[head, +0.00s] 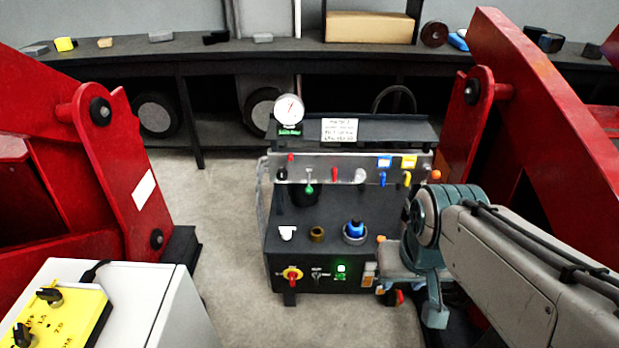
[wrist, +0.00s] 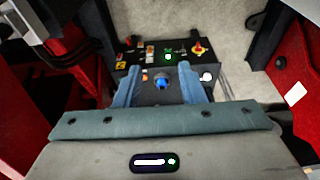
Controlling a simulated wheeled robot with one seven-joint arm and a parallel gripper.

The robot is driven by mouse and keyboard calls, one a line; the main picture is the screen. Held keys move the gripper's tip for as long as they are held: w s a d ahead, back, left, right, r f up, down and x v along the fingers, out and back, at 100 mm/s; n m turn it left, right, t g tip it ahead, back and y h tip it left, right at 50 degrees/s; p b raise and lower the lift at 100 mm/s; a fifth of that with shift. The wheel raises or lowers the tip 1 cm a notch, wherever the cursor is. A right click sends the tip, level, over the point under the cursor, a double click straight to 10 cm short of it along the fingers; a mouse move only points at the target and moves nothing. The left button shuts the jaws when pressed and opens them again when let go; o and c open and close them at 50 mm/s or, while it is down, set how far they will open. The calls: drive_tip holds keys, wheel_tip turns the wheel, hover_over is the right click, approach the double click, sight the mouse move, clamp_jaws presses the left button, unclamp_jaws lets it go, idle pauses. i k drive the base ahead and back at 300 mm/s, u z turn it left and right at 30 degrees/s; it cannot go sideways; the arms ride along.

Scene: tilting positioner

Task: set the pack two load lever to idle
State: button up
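A black hydraulic pack (head: 325,255) stands on the floor between red frames. I cannot tell which is the pack two load lever. My gripper (head: 415,295) is at the pack's right front corner, partly hidden by my arm. In the wrist view my gripper (wrist: 159,68) has its fingers apart, with nothing gripped. A blue cap (wrist: 161,84) shows between them, beyond the fingers; it also stands on the pack's top (head: 355,228).
A pressure gauge (head: 289,108) and a white placard (head: 340,130) stand on the pack's rear shelf. A red and yellow switch (head: 292,275) is on its front. A control box (head: 125,305) is at lower left. Bare floor (head: 220,205) lies left of the pack.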

sight(308, 191)
drive_tip(key=z, duration=0.25)
drive_tip(key=i, duration=0.9)
drive_tip(key=u, duration=0.3)
